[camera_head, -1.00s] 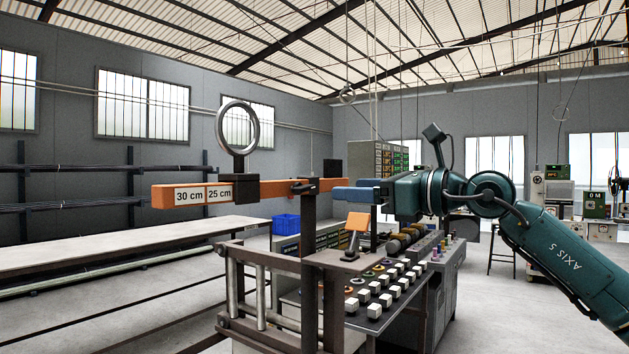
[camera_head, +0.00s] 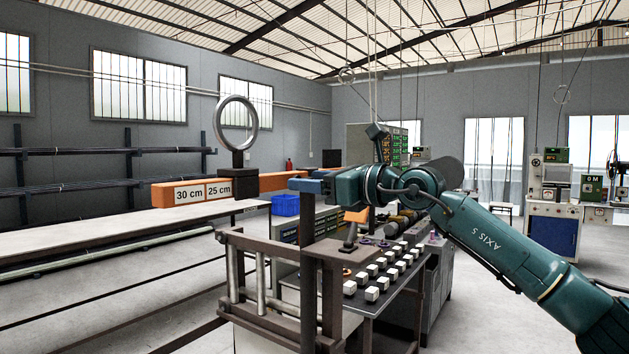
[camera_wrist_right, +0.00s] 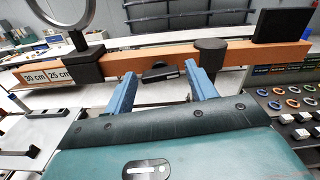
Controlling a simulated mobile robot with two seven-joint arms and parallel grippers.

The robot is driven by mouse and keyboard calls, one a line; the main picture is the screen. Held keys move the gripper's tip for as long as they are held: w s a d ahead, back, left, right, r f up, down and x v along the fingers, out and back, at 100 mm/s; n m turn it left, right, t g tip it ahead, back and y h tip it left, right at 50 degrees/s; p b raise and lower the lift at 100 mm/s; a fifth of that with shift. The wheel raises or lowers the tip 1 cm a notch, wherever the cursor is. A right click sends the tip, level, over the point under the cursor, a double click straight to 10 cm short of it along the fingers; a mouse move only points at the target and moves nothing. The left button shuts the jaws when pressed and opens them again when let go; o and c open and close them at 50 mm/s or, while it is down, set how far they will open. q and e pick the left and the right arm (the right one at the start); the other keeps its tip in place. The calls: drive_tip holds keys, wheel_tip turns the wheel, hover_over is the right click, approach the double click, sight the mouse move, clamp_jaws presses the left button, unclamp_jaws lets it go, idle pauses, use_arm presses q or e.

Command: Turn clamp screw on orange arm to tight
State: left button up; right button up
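The orange arm (camera_head: 262,185) is a long horizontal bar with "30 cm" and "25 cm" labels. It also crosses the right wrist view (camera_wrist_right: 135,61). A dark slider with an upright metal ring (camera_head: 237,120) sits on it. My right gripper (camera_head: 292,185) reaches the bar beside the dark upright post. In the right wrist view its two blue fingers (camera_wrist_right: 160,70) are apart. A small black knob-like part (camera_wrist_right: 158,76), apparently the clamp screw, shows between the fingertips below the bar; contact cannot be told. My left gripper is not in view.
The dark post (camera_head: 309,260) and a railed frame stand in front. A long bench (camera_head: 120,236) lies left; the floor beyond is open.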

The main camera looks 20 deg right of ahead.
drive_tip(key=c, duration=0.7)
drive_tip(key=shift+m+b, duration=0.8)
drive_tip(key=shift+m, duration=0.1)
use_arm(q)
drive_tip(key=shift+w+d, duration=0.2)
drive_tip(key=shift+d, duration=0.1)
use_arm(e)
drive_tip(key=o, duration=1)
drive_tip(key=shift+c, duration=0.2)
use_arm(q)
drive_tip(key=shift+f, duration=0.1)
use_arm(e)
drive_tip(key=shift+d, duration=0.1)
use_arm(q)
drive_tip(key=b, duration=0.2)
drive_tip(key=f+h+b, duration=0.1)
drive_tip(key=b, duration=0.1)
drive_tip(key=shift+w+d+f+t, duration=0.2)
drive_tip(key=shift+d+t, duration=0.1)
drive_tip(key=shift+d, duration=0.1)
use_arm(e)
drive_tip(key=v, duration=1.3)
